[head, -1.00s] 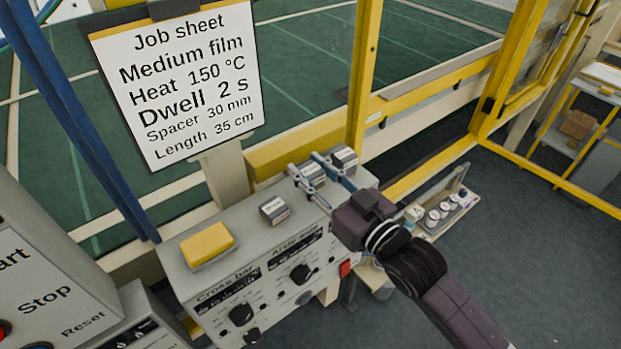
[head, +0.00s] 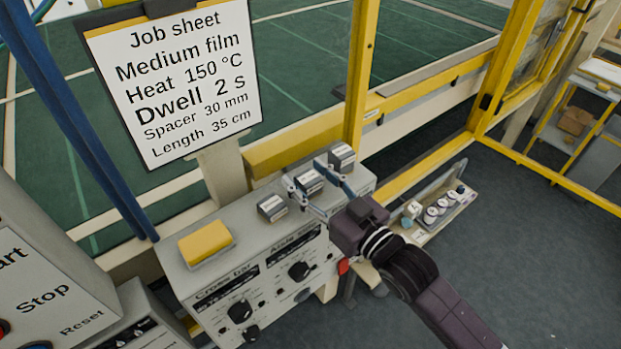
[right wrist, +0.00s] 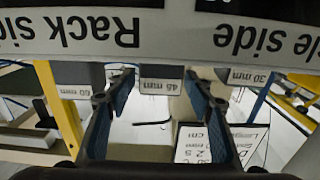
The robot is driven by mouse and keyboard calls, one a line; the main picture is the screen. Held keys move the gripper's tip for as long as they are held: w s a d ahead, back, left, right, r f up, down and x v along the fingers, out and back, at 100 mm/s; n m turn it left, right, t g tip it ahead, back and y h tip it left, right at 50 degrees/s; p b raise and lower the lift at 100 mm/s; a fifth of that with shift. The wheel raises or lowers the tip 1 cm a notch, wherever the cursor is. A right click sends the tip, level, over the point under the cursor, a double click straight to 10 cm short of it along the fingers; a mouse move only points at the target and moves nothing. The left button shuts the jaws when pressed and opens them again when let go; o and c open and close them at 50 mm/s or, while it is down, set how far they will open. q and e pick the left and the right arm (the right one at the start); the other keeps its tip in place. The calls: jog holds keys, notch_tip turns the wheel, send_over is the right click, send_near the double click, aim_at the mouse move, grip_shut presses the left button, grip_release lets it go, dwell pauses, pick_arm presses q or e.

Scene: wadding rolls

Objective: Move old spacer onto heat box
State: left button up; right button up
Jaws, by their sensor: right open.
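Three small grey labelled spacer blocks stand in a row on a grey control box (head: 285,262). The near one (head: 272,208) reads 30 mm in the right wrist view (right wrist: 245,76). The middle one (head: 310,181) reads 45 mm there (right wrist: 161,86). The far one (head: 342,157) reads 60 mm (right wrist: 74,92). Which is the old spacer does not show. My right gripper (head: 307,174) is open, its blue-padded fingers on either side of the middle block, contact unclear. A low grey box (head: 125,315) with flame marks, probably the heat box, is partly visible at bottom left. My left gripper is not visible.
A yellow pad (head: 207,243) lies on the control box's left end. A job sheet (head: 185,75) giving spacer 30 mm hangs behind. A Start/Stop box (head: 45,270) stands at left. A tray (head: 440,215) of small containers and yellow frame posts (head: 362,80) are at right.

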jog(key=shift+r, duration=0.15)
jog(key=b+v, duration=0.3)
jog(key=v, duration=0.9)
